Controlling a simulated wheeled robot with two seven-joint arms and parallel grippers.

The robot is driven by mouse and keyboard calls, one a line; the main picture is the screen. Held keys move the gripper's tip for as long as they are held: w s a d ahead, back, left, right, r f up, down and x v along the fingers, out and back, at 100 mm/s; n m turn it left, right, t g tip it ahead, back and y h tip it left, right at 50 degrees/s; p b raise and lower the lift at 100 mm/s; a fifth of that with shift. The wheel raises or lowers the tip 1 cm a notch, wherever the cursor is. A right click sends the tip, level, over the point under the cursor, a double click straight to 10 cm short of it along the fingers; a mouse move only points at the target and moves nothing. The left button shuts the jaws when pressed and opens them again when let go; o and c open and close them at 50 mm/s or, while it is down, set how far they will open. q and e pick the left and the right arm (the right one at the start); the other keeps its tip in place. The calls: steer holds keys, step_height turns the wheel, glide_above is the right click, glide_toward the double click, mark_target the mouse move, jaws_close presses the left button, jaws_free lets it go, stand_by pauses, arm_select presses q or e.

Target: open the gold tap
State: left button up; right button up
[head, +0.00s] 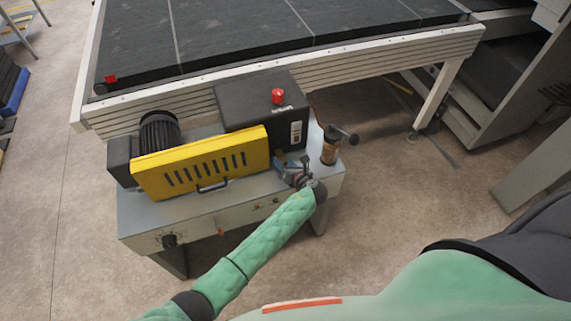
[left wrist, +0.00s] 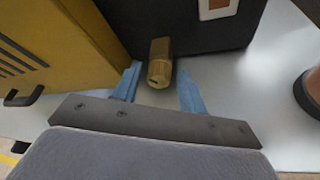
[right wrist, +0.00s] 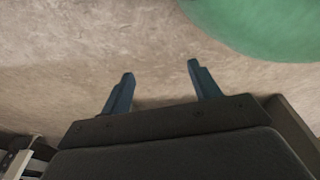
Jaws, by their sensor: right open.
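The gold tap (left wrist: 159,64) is a short brass-coloured block at the foot of a black housing in the left wrist view. My left gripper (left wrist: 159,78) is open, with its blue fingers on either side of the tap's near end. I cannot tell whether either finger touches it. In the head view my left gripper (head: 290,169) is over the right end of the machine's grey top, and the tap cannot be made out there. My right gripper (right wrist: 160,72) is open and empty above the bare floor in the right wrist view.
A yellow slotted guard (head: 200,162) with a handle stands left of my left gripper. The black housing (head: 262,110) with a red button is behind it. A copper-coloured cylinder (head: 330,150) with a dark crank stands close on the right. The floor (head: 400,205) to the right is clear.

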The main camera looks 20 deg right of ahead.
arm_select(q)
steer(key=c, duration=0.8)
